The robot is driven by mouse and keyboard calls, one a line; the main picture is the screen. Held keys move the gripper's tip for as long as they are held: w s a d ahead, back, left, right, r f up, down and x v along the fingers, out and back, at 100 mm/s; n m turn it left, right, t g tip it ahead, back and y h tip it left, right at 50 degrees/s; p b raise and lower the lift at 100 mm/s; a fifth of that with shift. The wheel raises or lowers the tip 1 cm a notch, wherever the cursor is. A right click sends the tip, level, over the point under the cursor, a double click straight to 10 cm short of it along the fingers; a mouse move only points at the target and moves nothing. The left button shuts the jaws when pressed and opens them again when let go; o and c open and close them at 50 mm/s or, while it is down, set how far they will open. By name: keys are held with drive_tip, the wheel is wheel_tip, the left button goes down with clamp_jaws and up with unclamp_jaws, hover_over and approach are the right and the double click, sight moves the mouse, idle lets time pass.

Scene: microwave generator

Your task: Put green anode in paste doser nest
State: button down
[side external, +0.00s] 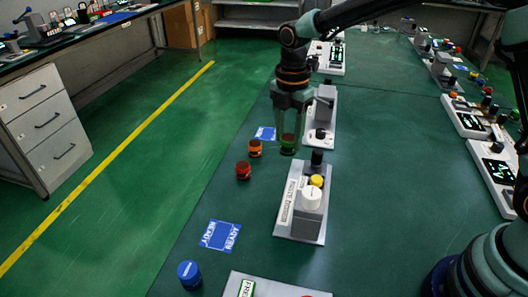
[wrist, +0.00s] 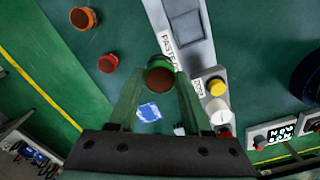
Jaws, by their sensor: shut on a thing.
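The green anode (side external: 288,146) is a short green cylinder with a dark reddish top, which shows in the wrist view (wrist: 159,76). My gripper (side external: 289,137) points down and is shut on it, with one finger on each side. I cannot tell whether the anode touches the table. The paste doser (side external: 286,226) stands in front and slightly right of it in the side view. It is a grey-white unit with a side label and white, yellow and black parts on top. Its label also shows in the wrist view (wrist: 181,53). I cannot clearly make out its nest.
A red cylinder (side external: 243,171) and an orange one (side external: 255,148) stand left of my gripper. Another grey unit (side external: 328,104) stands close behind it. A blue cylinder (side external: 189,274) and a blue card (side external: 220,235) are at the front left. The table's middle right is clear.

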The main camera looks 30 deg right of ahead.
drive_tip(key=shift+s+d+f, duration=0.65)
drive_tip(key=shift+d+f, duration=0.3)
drive_tip(key=shift+f, duration=0.6)
drive_tip(key=shift+s+d+f, duration=0.6)
drive_tip(key=shift+d+f, duration=0.4)
drive_tip(key=shift+f, duration=0.55)
drive_tip(key=shift+s+d+f, duration=0.65)
drive_tip(key=shift+d+f, duration=0.3)
drive_tip(key=shift+f, duration=0.6)
drive_tip(key=shift+f, duration=0.6)
drive_tip(key=shift+c, duration=1.3)
unclamp_jaws()
wheel_tip(320, 180, up, 11)
drive_tip(key=s+d+r+m+t, duration=0.2)
drive_tip(key=s+r+m, duration=0.3)
drive_tip(key=m, duration=0.5)
drive_tip(key=s+d+r+m+t, duration=0.3)
drive_tip(key=s+d+r+m, duration=0.1)
drive_tip(key=m, duration=0.7)
drive_tip(key=s+r, duration=0.1)
drive_tip(key=s, duration=0.1)
drive_tip(key=shift+s+d+r+m+t, duration=0.2)
drive_tip(key=shift+s+m+t, duration=0.1)
drive_tip(key=shift+s, duration=0.1)
